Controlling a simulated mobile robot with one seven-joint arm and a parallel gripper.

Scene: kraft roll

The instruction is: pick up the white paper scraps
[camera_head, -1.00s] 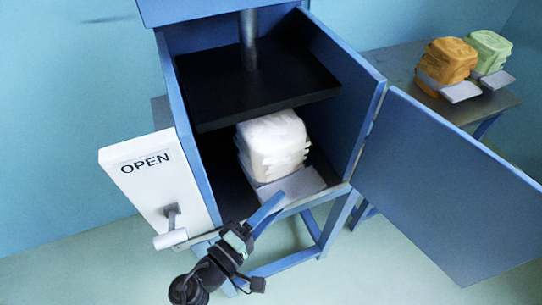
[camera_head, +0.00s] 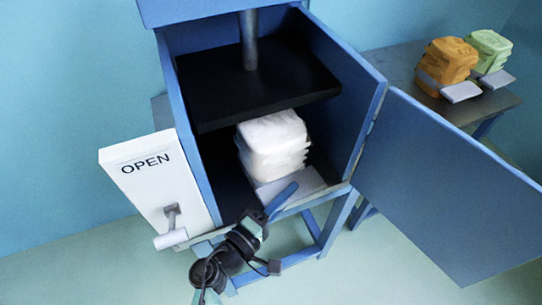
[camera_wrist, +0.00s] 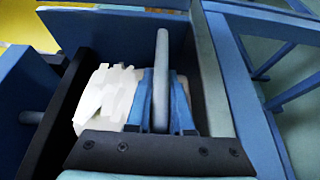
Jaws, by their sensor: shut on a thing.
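The white paper scraps (camera_head: 274,143) form a strapped-looking stack inside the open blue press box (camera_head: 350,110), below a black plate. A light grey tab (camera_head: 307,180) sticks out from under the stack toward the opening. My gripper (camera_head: 283,199) reaches in at the front edge of the box. In the wrist view its blue fingers (camera_wrist: 162,108) are shut on the grey tab (camera_wrist: 162,65), which shows edge-on between them. The white scraps (camera_wrist: 104,98) lie just left of the fingers there. The stack's underside is hidden.
The black press plate (camera_head: 260,92) hangs above the stack on a post. The box door (camera_head: 455,190) stands open at the right. A white panel marked OPEN (camera_head: 140,180) with a lever is at the left. Orange (camera_head: 447,62) and green (camera_head: 490,50) bundles sit on a side table.

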